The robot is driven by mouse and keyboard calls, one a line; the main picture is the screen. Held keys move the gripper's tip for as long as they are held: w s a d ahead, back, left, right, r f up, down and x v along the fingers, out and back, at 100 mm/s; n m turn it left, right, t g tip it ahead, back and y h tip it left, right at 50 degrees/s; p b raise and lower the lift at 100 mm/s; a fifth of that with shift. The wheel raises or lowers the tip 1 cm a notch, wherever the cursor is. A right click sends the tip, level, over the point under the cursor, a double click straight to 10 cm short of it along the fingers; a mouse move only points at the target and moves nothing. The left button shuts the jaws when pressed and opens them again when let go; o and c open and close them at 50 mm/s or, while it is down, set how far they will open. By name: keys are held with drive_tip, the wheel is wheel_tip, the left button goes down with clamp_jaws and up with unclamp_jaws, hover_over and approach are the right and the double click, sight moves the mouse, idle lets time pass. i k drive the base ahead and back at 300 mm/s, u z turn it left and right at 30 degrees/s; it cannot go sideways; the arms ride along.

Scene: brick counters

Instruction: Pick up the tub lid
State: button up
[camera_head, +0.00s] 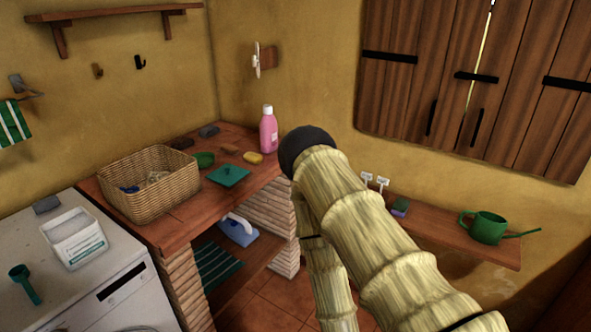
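The tub lid (229,176) looks like a flat, dark green, square piece with a small raised knob. It lies on the wooden counter, right of the wicker basket and near the counter's front edge. Nothing covers it. An open white tub (73,246) with a green-marked label stands on the white washing machine at the lower left. My arm crosses the middle and lower right of the head view. It bends at a dark joint, and its lower part runs out of the bottom of the picture. My gripper is not visible, so its state and any load are hidden.
A wicker basket (150,192) holds small items beside the lid. A green scoop (24,284) lies on the washer (95,285). A watering can (487,228) stands on the right shelf.

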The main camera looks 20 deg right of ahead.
sight(227, 175)
drive_tip(key=z, duration=0.8)
drive_tip(key=k, duration=0.65)
drive_tip(key=z, duration=0.65)
drive_tip(key=i, duration=0.95)
drive_tip(key=u, duration=0.95)
drive_tip(key=i, duration=0.8)
drive_tip(key=u, duration=0.8)
